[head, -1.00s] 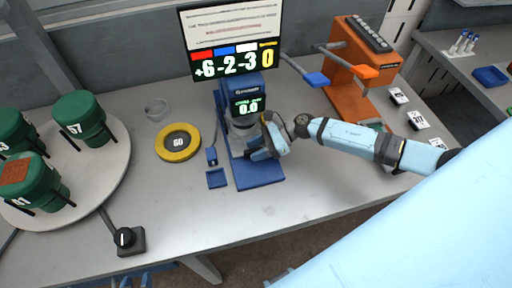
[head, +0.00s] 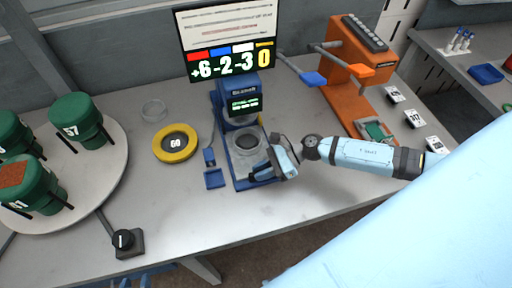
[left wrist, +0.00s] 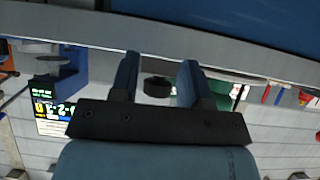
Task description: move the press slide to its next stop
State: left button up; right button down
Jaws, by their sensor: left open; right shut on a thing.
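The blue press (head: 228,100) stands mid-table with a lit green readout under its top. Its slide carries a clear round cup (head: 247,143), which sits out in front of the press head, over the blue base (head: 255,183). My right gripper (head: 262,172) is at the right front of the slide, shut on a part of it; the gripper hides the grasped part. My left gripper is outside the head view; in the left wrist view (left wrist: 160,62) its two blue fingers are apart, and a dark round thing shows beyond them.
A yellow ring (head: 176,143) marked 60 and a clear dish (head: 154,110) lie left of the press. An orange rack (head: 352,75) stands right. The front table is clear.

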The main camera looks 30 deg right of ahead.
jog(key=s, duration=0.2)
jog(key=s+a, duration=0.1)
jog(key=s, duration=0.2)
jog(key=s+a, duration=0.1)
jog(key=s, duration=0.2)
jog(key=shift+s, duration=0.2)
jog(key=shift+s+a, duration=0.15)
jog(key=shift+s, duration=0.2)
jog(key=c, duration=1.3)
grip_release()
jog(key=shift+o, duration=1)
jog(key=shift+s, duration=0.1)
